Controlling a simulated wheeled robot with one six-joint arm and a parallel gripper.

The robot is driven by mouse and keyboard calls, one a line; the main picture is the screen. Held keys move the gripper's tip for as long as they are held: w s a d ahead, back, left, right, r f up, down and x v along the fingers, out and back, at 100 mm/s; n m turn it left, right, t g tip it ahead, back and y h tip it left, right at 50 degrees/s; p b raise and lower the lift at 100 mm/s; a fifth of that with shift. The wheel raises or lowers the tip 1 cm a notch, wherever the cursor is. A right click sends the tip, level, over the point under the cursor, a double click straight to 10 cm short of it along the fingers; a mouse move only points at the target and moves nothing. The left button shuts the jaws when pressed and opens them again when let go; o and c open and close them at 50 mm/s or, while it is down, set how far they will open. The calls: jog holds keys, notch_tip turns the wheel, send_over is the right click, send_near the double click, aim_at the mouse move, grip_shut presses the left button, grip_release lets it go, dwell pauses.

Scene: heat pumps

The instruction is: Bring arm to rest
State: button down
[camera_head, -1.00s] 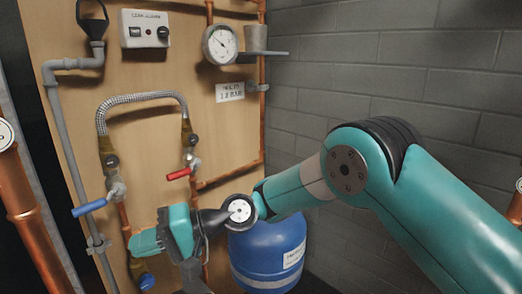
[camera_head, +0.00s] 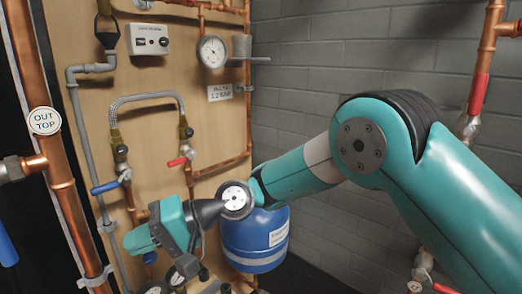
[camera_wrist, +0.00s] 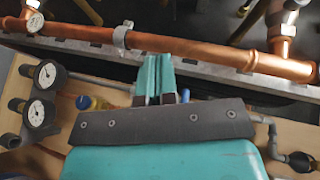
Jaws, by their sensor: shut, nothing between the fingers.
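My gripper (camera_wrist: 155,75) shows in the wrist view with its two teal fingers together and nothing between them. In the head view the arm reaches in from the right. Its teal wrist end (camera_head: 165,232) hangs at the lower left, in front of the wooden panel, and the fingers are not clear there. In the wrist view the fingers point toward a copper pipe (camera_wrist: 190,45) running across the picture. I cannot tell the gap between them.
The wooden panel (camera_head: 215,130) carries a gauge (camera_head: 212,51), a hose (camera_head: 145,98), a blue-handled valve (camera_head: 105,187) and a red-handled valve (camera_head: 177,161). A blue tank (camera_head: 255,240) stands behind my arm. A copper pipe labelled OUT TOP (camera_head: 62,190) rises at left. Gauges (camera_wrist: 38,112) show in the wrist view.

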jog(key=s+d+r+t+h+p, duration=0.1)
jog(key=d+r+h, duration=0.15)
jog(key=d, duration=0.35)
jog(key=s+d+r+n+t+h+p, duration=0.1)
jog(key=d+r+t, duration=0.1)
jog(key=d+r, duration=0.35)
jog(key=s+d+r+t+h+p, duration=0.1)
jog(key=s+d+r+h, duration=0.1)
jog(key=d, duration=0.5)
jog(key=s+d+h+p, duration=0.1)
jog(key=s+d+h, duration=0.1)
jog(key=s+d, duration=0.3)
jog(key=s+d+f+h+p, duration=0.1)
jog(key=s+d, duration=0.5)
jog(key=d, duration=0.6)
jog(key=shift+s+t+h, duration=0.2)
jog(key=shift+t+h, duration=0.2)
jog(key=shift+h, duration=0.35)
